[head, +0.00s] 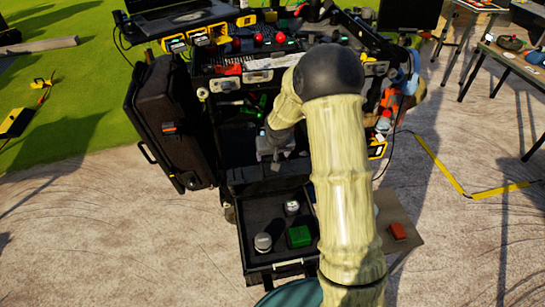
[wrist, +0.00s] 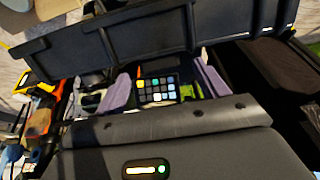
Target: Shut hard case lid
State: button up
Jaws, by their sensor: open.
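The hard case (head: 250,262) is black and stands open low at the front of the cart. Small round containers (head: 263,242) and a green block (head: 299,237) lie inside. Its dark lid (head: 262,182) appears raised at the back of the case; its exact angle is hard to tell. My gripper (head: 277,152) is above and behind the lid, partly hidden by my arm. In the wrist view my gripper (wrist: 165,84) has its two purple-grey fingers spread, with nothing held between them. A long black panel edge (wrist: 150,48), probably the lid, crosses beyond the fingertips. Contact cannot be told.
The cart's upper shelves (head: 262,77) hold tools and cables close around my gripper. A tall black case (head: 172,125) stands at the cart's left. A red block (head: 397,231) sits on a board at the right. The ground in front is clear.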

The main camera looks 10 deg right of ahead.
aim_at(273, 157)
jog(key=shift+x, duration=1.5)
jog(key=c, duration=1)
jog(key=shift+f, duration=0.1)
